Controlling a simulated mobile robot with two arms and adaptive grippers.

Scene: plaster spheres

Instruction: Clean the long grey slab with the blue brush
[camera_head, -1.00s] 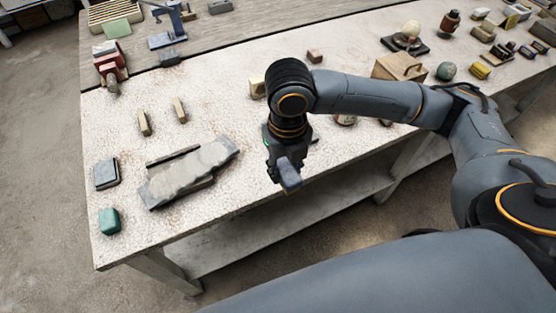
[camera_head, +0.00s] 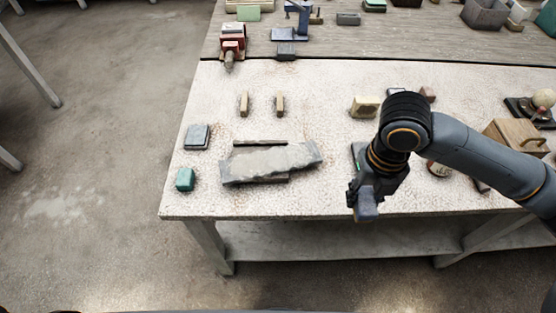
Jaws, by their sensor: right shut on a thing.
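The long grey slab (camera_head: 232,178) lies on the white bench near its front edge, left of my right gripper. A pale, uneven layer covers most of its top, and grey shows at its ends. My right gripper (camera_head: 363,193) is shut on a blue-grey block-like thing (camera_head: 367,210), which looks like the blue brush. It holds it pointing down by the bench's front edge, to the right of the slab and apart from it. The brush's upper part is hidden by the fingers. My left gripper is not in view.
A teal block (camera_head: 185,179) and a grey-blue block (camera_head: 196,137) sit left of the slab. Two small tan blocks (camera_head: 244,104) stand behind it. A wooden box (camera_head: 508,137) is at the right. The bench (camera_head: 330,100) is clear between slab and gripper.

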